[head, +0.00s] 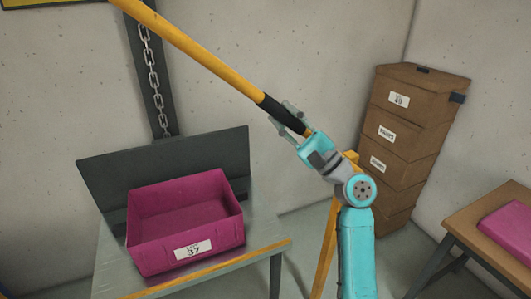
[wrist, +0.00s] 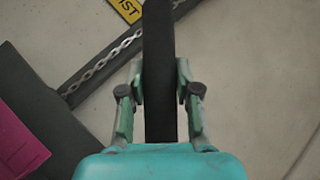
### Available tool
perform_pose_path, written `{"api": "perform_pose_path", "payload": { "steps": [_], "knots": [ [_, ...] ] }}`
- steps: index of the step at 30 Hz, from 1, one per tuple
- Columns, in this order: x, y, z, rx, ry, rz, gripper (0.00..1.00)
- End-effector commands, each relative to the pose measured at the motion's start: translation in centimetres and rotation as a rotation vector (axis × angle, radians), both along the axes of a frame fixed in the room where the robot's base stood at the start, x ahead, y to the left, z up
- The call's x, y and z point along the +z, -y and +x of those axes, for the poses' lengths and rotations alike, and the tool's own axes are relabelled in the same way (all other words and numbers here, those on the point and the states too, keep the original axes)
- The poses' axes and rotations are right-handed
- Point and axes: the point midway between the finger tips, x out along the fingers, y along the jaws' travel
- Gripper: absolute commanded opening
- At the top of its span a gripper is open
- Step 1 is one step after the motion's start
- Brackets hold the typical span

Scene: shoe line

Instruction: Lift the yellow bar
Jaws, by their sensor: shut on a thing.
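The yellow bar (head: 200,52) slants from the top left down to my gripper in the head view, with a black grip section near its lower end. My gripper (head: 291,119) is shut on that black section. In the wrist view the dark grip (wrist: 159,75) runs between the two fingers of my gripper (wrist: 160,88), one on each side. The bar's upper end goes out of the head view at the top left. The bar is raised above the table and tilted.
A magenta bin (head: 190,257) labelled 37 stands on a grey table (head: 108,272) at the left, before a dark panel (head: 95,172). A chain (head: 152,80) hangs on a dark post behind the bar. Stacked brown boxes (head: 405,130) stand right. A wooden table (head: 462,222) holds a magenta item (head: 510,232).

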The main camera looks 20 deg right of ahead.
Motion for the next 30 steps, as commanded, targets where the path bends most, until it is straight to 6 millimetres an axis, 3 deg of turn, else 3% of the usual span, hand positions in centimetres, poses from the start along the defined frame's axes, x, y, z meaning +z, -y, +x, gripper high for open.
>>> {"api": "perform_pose_path", "payload": {
  "steps": [1, 6, 13, 21, 30],
  "knots": [
    [1.5, 1.2, 0.0, -0.003, 0.006, 0.042, 0.00],
    [5.2, 5.5, -0.1, -0.004, 0.004, 0.204, 0.00],
    [9.0, 12.0, -0.1, -0.005, 0.004, 0.415, 0.00],
    [11.2, 18.5, -0.1, -0.004, 0.002, 0.614, 0.00],
    [11.8, 22.6, 0.0, -0.002, 0.000, 0.734, 0.00]
  ]
}}
